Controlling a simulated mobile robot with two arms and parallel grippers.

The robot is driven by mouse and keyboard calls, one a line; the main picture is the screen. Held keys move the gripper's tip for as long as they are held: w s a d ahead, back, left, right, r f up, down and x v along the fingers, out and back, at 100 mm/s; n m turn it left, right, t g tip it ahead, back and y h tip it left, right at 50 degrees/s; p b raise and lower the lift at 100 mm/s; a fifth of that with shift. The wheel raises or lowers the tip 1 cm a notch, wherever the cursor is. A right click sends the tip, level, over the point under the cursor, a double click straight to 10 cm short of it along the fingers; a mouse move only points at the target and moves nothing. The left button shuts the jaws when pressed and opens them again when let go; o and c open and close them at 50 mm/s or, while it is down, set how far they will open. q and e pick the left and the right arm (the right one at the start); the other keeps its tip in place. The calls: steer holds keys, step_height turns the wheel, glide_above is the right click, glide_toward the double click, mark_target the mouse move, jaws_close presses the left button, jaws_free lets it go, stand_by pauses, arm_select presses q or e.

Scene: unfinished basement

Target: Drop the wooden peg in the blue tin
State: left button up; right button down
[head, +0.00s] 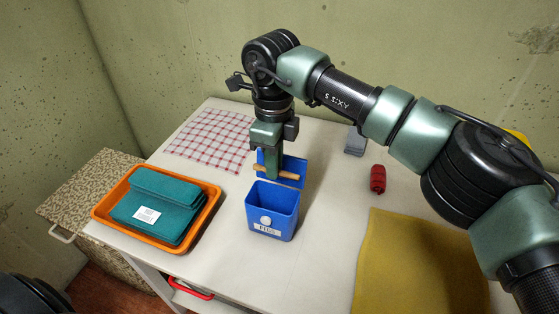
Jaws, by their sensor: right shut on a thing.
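The wooden peg (290,175) is a short, light brown rod, held crosswise in my right gripper (272,174). That gripper points down and is shut on the peg. The blue tin (272,224) stands open on the table, with a white label reading "PEGS" on its front. Its blue lid (292,163) stands raised at the back. The peg is above and toward the back of the tin's opening, in front of the lid; the exact height gap is hard to tell. My left gripper is not in view.
An orange tray (101,211) with folded green cloths (160,200) is at the left. A checked cloth (210,140) lies behind. A red roll (378,179), a grey block (355,143) and a mustard cloth (410,265) are at the right. Bare table surrounds the tin.

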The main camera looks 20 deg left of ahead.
steer(key=shift+f, duration=0.15)
steer(key=shift+a+f+b, duration=0.15)
steer(key=shift+f+b, duration=1.15)
steer(key=shift+f, duration=0.35)
steer(key=c, duration=1.4)
jaws_free()
steer(key=shift+o, duration=0.2)
steer(key=shift+r, duration=0.1)
step_height(320, 180, up, 8)
steer(key=shift+f+b, duration=0.15)
steer(key=shift+b, duration=0.25)
